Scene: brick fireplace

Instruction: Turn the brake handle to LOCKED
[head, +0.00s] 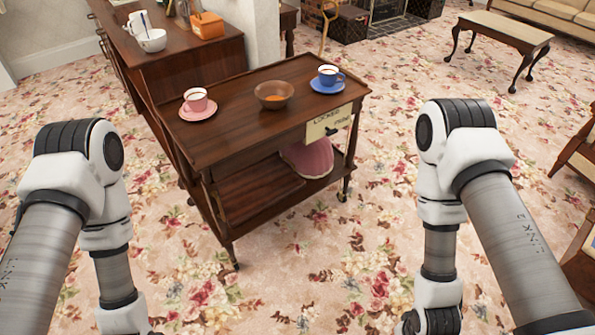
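A dark wooden two-tier trolley (240,145) on small wheels stands ahead of me. A cream label plate (318,127) hangs at the right end of its top tier. The word LOCKED is readable on its upper part; a second, smaller word lower right is too small to read surely. A small dark piece (330,132) at the plate looks like the brake handle. Its exact direction is too small to tell. Both my arms reach down on either side of the picture, apart from the trolley. Their grippers are below the picture's edge.
A pink cup on a saucer (183,112), a brown bowl (262,103) and a blue cup on a saucer (314,86) stand on the top tier. A pink domed thing (310,160) is below the plate. A wooden cabinet (190,62) is behind. Floral carpet (300,265) in front is clear.

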